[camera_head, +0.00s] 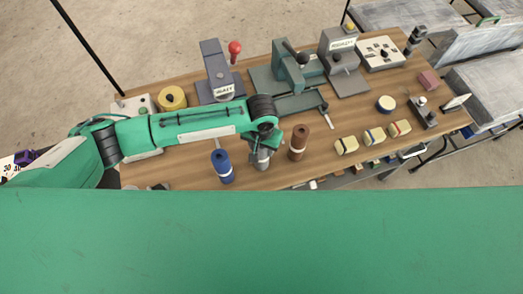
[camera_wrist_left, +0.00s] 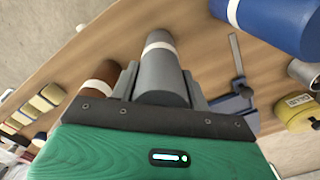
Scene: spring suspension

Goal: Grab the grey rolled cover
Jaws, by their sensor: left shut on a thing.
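The grey rolled cover (camera_wrist_left: 162,72) has a white band and lies between the fingers of my left gripper (camera_wrist_left: 160,82) in the left wrist view. The fingers are shut on it. In the head view my left gripper (camera_head: 262,153) points down at the table near the front edge, and the grey roll is partly hidden beneath the wrist. My right gripper is not in view.
Bare wood lies around the brown roll.

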